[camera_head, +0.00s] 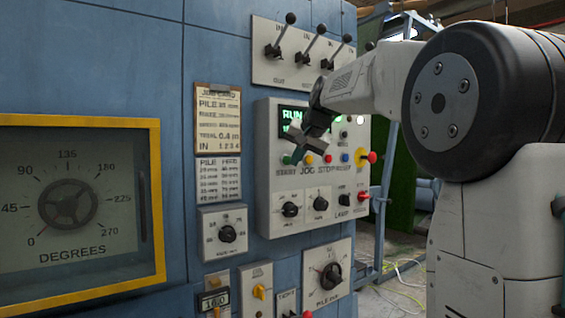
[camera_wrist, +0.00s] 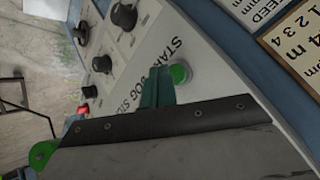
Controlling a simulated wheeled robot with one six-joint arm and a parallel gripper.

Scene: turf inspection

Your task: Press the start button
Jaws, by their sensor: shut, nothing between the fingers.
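The start button is a green round button (camera_wrist: 180,73) beside the word START on the light control panel (camera_head: 262,215). It shows clearly in the wrist view, just right of my fingertips. In the head view my gripper (camera_head: 298,154) is in front of the START label's area and largely hides the button. My gripper also shows in the wrist view (camera_wrist: 160,82), with its dark green fingers shut together and nothing between them. The fingertips are close to the button; I cannot tell whether they touch it.
Black levers (camera_head: 313,42) stick out above. Dark knobs (camera_head: 290,210) are below. A yellow-framed dial window (camera_head: 75,208) is at left.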

